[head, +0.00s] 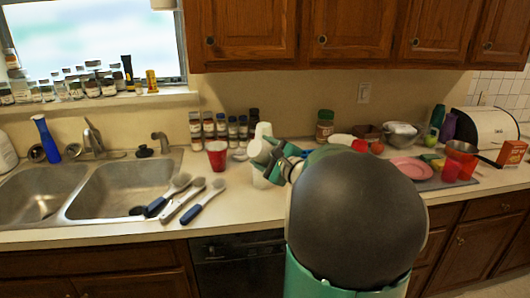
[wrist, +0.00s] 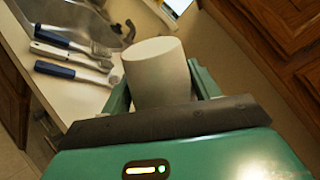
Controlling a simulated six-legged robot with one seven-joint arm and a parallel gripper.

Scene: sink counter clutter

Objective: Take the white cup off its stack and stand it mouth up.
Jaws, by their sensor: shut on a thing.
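The white cup (wrist: 158,75) is between the two green fingers of my gripper (wrist: 160,85) in the wrist view. The jaws are shut on it. Its visible end looks smooth and closed, with no opening showing. In the head view the held white cup (head: 259,150) looks tilted, at the tip of my gripper (head: 271,156). Another white piece (head: 263,130) shows just behind and above it, and white also shows below, beside my gripper. My arm hides part of this area, so I cannot tell whether the held cup touches the others.
A red cup (head: 217,155) and spice jars (head: 208,127) stand left of the white cup. Several brushes (head: 185,197) lie by the sink (head: 125,188). A pink plate (head: 408,167) and other clutter fill the right side. Bare counter (head: 235,207) shows in front.

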